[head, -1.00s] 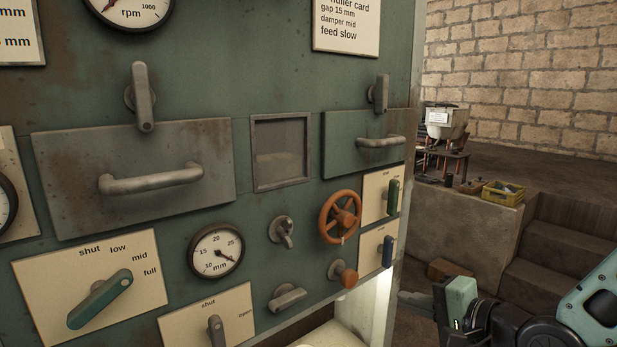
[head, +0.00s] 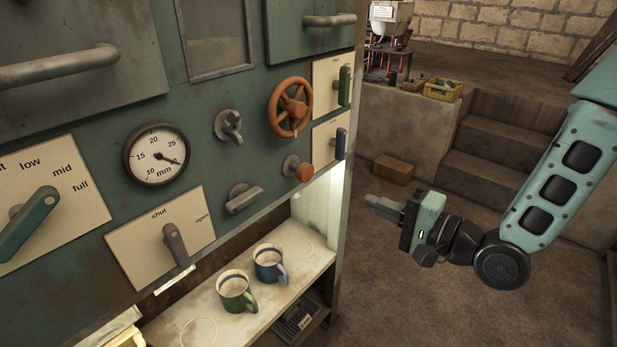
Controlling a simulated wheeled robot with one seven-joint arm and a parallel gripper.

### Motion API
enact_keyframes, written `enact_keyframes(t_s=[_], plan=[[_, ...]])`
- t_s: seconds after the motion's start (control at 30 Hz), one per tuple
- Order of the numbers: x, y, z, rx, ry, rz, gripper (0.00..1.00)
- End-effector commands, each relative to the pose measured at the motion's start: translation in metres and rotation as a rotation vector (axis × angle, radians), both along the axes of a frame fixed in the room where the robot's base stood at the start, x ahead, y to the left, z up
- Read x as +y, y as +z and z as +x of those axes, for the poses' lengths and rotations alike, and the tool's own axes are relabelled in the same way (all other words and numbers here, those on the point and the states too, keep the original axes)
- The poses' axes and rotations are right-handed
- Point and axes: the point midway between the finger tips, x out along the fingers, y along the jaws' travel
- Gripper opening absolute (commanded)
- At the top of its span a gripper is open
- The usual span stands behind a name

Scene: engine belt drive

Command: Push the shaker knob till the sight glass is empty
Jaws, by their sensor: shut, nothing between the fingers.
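An orange-red round push knob (head: 304,172) on a short stem sticks out of the green panel, below the orange handwheel; I take it for the shaker knob, as no label for it is readable. The framed window (head: 217,36) between the two drawer-like doors looks like the sight glass. Its top is cut off, and the part in view looks dull grey-brown; I cannot tell its fill level. My gripper (head: 372,205) is shut and empty, to the right of the panel and clear of the knob, its fingers pointing left.
The orange handwheel (head: 290,107), a wing-shaped tap (head: 229,126) and a grey handle (head: 244,198) surround the knob. Green (head: 237,291) and blue (head: 270,263) mugs stand on the shelf (head: 205,305) below. Open floor lies right of the cabinet, before the steps (head: 500,160).

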Motion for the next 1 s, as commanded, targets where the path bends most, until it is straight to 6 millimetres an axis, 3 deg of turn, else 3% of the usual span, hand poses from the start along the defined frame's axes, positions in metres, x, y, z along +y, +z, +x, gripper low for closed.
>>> enact_keyframes(t_s=[0.27,1.0], plan=[[-0.012,-0.003,-0.010,-0.026,-0.007,0.052,0.00],[-0.001,-0.009,0.002,-0.034,-0.003,0.049,0.00]])
